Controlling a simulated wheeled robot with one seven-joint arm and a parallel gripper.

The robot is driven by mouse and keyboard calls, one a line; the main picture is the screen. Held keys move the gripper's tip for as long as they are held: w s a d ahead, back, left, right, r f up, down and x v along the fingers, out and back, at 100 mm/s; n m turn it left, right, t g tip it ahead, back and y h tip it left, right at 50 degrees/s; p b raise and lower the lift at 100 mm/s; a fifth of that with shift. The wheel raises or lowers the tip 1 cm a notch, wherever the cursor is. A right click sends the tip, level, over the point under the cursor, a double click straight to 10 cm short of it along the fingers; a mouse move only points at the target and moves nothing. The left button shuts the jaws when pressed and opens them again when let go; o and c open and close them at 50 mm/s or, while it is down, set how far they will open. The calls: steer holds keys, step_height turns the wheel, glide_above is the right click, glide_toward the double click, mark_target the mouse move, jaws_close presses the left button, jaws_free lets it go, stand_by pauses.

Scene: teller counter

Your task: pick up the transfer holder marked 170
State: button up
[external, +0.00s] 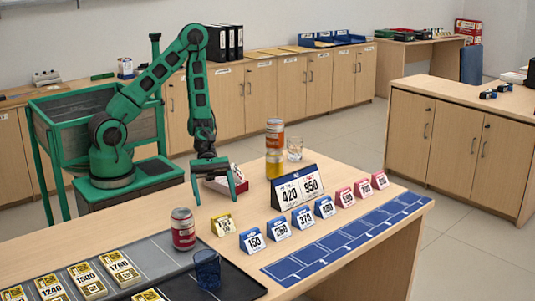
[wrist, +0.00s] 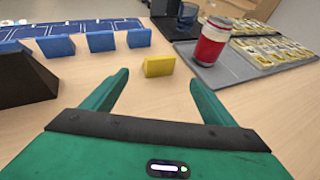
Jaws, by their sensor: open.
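Several small number holders stand in a row on the counter. The nearest is a yellow holder (external: 223,225) whose number is too small to read. To its right are blue holders, one marked 150 (external: 252,240) and one marked 260 (external: 278,228), then pink holders (external: 345,196) with unclear numbers. I cannot make out 170 on any holder. My gripper (external: 214,192) is open and empty above the counter, behind the yellow holder. In the wrist view the yellow holder (wrist: 159,66) lies beyond the open fingertips (wrist: 160,78), near the middle and apart from them.
A red can (external: 183,229) and dark blue cup (external: 207,269) stand left of the holders. A blue marked strip (external: 345,240) lies in front.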

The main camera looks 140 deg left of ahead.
mark_target(222, 219)
steer(key=x, duration=0.4)
steer(key=shift+w+d+f, duration=0.15)
steer(key=shift+w+d, duration=0.05)
steer(key=shift+w, duration=0.1)
steer(key=shift+a+x, duration=0.15)
steer(key=shift+x, duration=1.15)
steer(key=shift+a+x, duration=0.15)
steer(key=shift+x, duration=1.1)
steer(key=shift+f, duration=0.15)
steer(key=c, duration=1.1)
